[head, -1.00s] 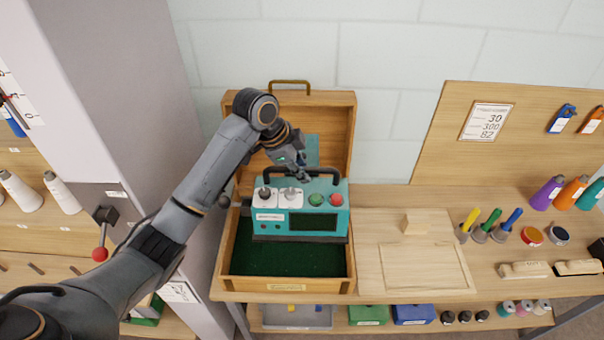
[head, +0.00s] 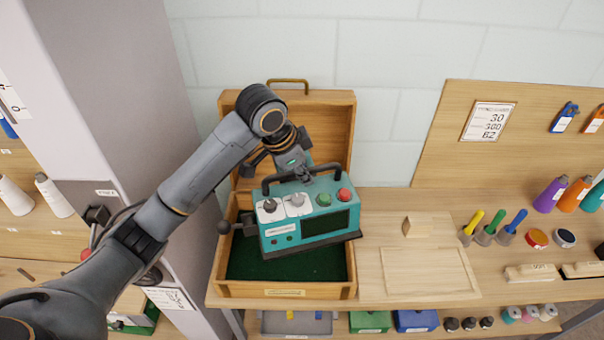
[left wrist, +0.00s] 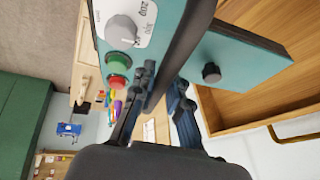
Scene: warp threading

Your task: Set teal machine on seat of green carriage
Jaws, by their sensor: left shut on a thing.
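The teal machine (head: 308,214) has a black carry handle, knobs, a green and a red button and a dark screen. My left gripper (head: 302,174) is shut on its handle and holds it tilted above the open wooden case. The case (head: 286,286) has a green lining and a raised lid. In the left wrist view my gripper fingers (left wrist: 160,100) are at the dark handle, with part of the machine (left wrist: 240,60) beside them. The green carriage cannot be identified for sure; a large green thing (left wrist: 22,110) shows at that view's left edge. My right gripper is not in view.
A wooden board with a block (head: 416,226) lies right of the case. A grey cabinet side (head: 130,100) rises at left.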

